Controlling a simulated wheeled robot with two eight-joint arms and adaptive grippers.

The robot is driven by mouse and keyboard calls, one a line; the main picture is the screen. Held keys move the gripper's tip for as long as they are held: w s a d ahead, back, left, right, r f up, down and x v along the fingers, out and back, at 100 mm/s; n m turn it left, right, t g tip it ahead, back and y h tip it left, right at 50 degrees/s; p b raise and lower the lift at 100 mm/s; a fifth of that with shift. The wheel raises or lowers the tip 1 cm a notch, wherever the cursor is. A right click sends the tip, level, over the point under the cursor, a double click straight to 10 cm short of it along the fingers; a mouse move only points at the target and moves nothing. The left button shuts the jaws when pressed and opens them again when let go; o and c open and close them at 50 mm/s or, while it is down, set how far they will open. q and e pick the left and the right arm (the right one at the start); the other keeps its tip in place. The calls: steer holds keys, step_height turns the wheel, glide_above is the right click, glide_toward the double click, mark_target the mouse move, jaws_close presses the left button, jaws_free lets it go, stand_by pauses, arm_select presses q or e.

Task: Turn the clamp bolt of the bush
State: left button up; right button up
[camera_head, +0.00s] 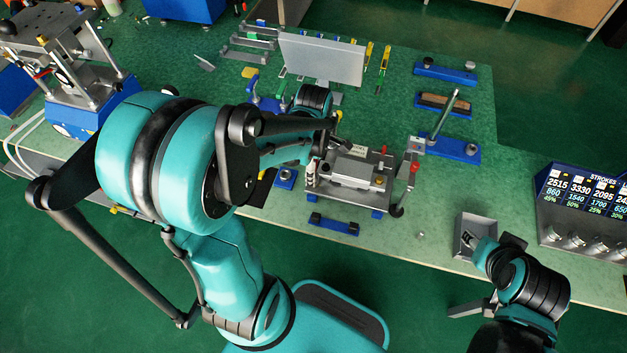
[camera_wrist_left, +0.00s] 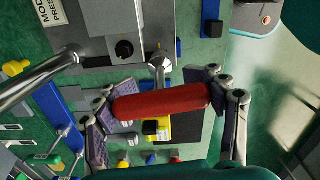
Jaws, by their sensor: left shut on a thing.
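In the left wrist view a red cylindrical handle (camera_wrist_left: 160,101) lies across my left gripper (camera_wrist_left: 153,108), which is shut on it, one finger near each end. A short metal shank (camera_wrist_left: 159,68) joins the handle's middle to the grey machine above it. In the head view my left arm reaches in to the grey press fixture (camera_head: 352,172) on the bench; the handle and fingertips are mostly hidden there. I cannot make out the bush or tell which part is its clamp bolt. My right arm is at the lower right; its fingers (camera_head: 470,240) are unclear near a grey tray (camera_head: 463,252).
A blue counter box (camera_head: 590,200) stands at the right edge. Blue-based holders (camera_head: 445,70) lie at the back right, and a grey plate (camera_head: 321,60) with coloured tools stands at the back. A blue holder (camera_head: 333,226) lies in front of the fixture. Another press (camera_head: 75,60) stands far left.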

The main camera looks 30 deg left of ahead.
arm_select(q)
steer(key=shift+f+b, duration=1)
steer(key=shift+f, duration=0.2)
steer(key=n, duration=1.2)
steer(key=shift+m+b, duration=0.3)
steer(key=shift+m, duration=0.6)
steer(key=shift+r, duration=0.15)
